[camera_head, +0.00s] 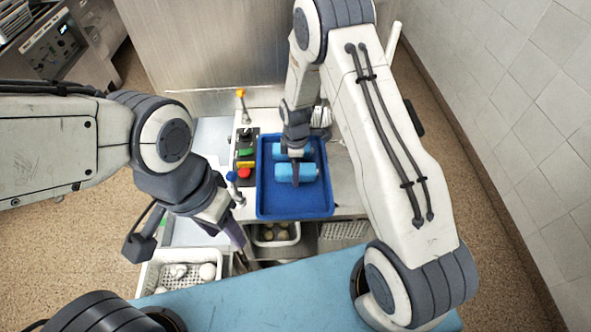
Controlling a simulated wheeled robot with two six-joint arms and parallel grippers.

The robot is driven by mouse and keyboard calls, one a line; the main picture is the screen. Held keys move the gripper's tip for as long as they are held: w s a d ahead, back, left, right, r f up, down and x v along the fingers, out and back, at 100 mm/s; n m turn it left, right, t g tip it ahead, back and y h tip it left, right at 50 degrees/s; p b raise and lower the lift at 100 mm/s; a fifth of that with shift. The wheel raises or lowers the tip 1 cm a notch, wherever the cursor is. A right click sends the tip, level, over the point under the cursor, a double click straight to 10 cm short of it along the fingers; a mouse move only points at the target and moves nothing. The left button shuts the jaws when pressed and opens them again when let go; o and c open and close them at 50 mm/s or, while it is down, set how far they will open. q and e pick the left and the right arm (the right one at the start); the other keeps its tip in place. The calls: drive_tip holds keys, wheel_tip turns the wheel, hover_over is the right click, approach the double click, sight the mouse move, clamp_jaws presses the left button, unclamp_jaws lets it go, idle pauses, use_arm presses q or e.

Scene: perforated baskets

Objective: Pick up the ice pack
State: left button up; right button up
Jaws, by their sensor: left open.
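A light-blue ice pack (308,172) lies in a dark-blue tray (293,206) in the middle of the head view. Another light-blue piece shows just behind it; I cannot tell if it is part of the same pack. My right gripper (294,172) reaches down into the tray from above, over the ice pack, and covers part of it. Whether its fingers are closed on the pack cannot be made out. My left gripper (240,256) is open, pointing down at the left of the tray near the baskets, apart from the ice pack and partly hidden by its own wrist.
A white perforated basket (148,276) with pale round items stands at lower left. Another basket (277,242) with round items sits in front of the tray. A control panel with green, yellow and red buttons (245,162) lies left of the tray. A tiled wall bounds the right.

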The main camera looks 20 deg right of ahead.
drive_tip(key=shift+f, duration=0.3)
clamp_jaws()
drive_tip(key=shift+r, duration=0.45)
drive_tip(key=r, duration=0.1)
drive_tip(key=r+b, duration=0.1)
drive_tip(key=r, duration=0.1)
drive_tip(key=shift+s+a+r+b, duration=0.1)
drive_tip(key=shift+a+r+b, duration=0.15)
drive_tip(key=shift+r+b, duration=0.05)
drive_tip(key=s+a+r+b, duration=0.2)
drive_tip(key=s+a+r, duration=0.4)
drive_tip(key=s+a, duration=0.2)
drive_tip(key=shift+r, duration=0.3)
